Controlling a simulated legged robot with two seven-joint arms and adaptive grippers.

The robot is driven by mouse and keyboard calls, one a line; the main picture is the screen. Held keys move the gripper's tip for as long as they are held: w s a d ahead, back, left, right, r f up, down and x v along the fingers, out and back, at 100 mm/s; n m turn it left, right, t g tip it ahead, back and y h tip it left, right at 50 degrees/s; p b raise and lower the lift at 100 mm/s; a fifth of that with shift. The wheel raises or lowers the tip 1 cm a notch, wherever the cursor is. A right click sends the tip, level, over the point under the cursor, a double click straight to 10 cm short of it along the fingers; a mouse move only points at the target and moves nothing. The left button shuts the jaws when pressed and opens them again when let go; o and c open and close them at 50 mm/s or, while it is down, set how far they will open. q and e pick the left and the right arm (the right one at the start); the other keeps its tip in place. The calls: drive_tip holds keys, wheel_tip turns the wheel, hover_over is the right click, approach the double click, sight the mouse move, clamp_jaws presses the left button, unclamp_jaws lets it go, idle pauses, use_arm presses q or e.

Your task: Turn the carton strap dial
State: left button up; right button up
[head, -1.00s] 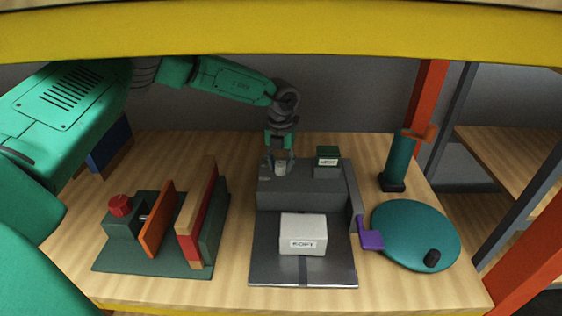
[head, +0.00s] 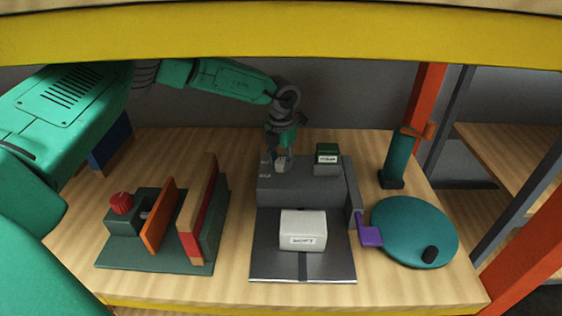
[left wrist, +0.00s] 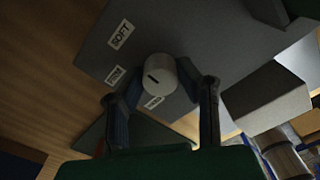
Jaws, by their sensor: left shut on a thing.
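The strap machine (head: 270,188) is a grey stepped block on a dark base. Its dial is a pale round knob (head: 282,166) on the upper step, at the back left. My left gripper (head: 281,158) reaches down from above and is shut on the dial. In the left wrist view, the dial (left wrist: 160,72) is between the two fingers (left wrist: 163,92), with a dark pointer mark on its face. Labels lie around it, one reading SOFT (left wrist: 121,33) and another apparently FIRM (left wrist: 115,75). A white carton (head: 303,231) with a label sits on the machine's base. My right gripper is not in view.
A green box (head: 327,155) stands right of the dial. A teal turntable (head: 415,230) and purple tab (head: 370,236) are at right, with a teal post (head: 397,160) behind. A fixture with a red knob (head: 121,203) is at left. A yellow beam (head: 280,36) crosses above.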

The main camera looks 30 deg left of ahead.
use_arm(q)
drive_tip(key=shift+w+a+r, duration=0.1)
drive_tip(key=shift+w+r, duration=0.1)
drive_tip(key=shift+w, duration=0.05)
drive_tip(key=o, duration=1.1)
drive_tip(key=shift+f, duration=0.25)
drive_tip(key=shift+s, duration=0.15)
